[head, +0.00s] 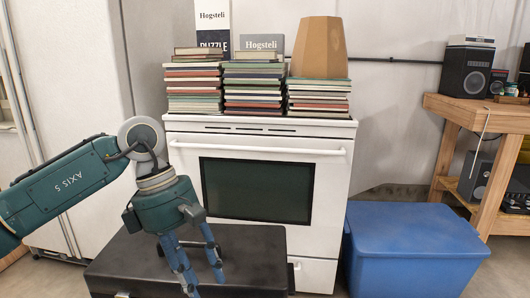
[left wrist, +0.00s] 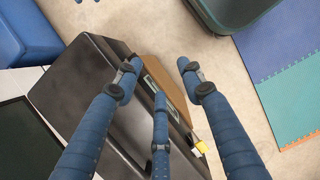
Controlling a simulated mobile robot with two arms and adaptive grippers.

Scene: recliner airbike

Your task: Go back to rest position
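My left gripper (head: 194,268) comes in from the left in the head view, on a green arm, with its blue fingers pointing down over a black case (head: 250,262). In the left wrist view its blue fingers (left wrist: 158,80) are spread apart with nothing between them. The black case also shows below the fingers in that view (left wrist: 75,85). I cannot tell the exact height of the fingertips above it. My right gripper is not in either view.
A white oven (head: 325,180) stands behind the case, with stacked books (head: 253,85) on top. A blue bin (head: 410,245) is on the right, before a wooden workbench (head: 455,110). The left wrist view shows open floor (left wrist: 225,65) and foam mats (left wrist: 285,85).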

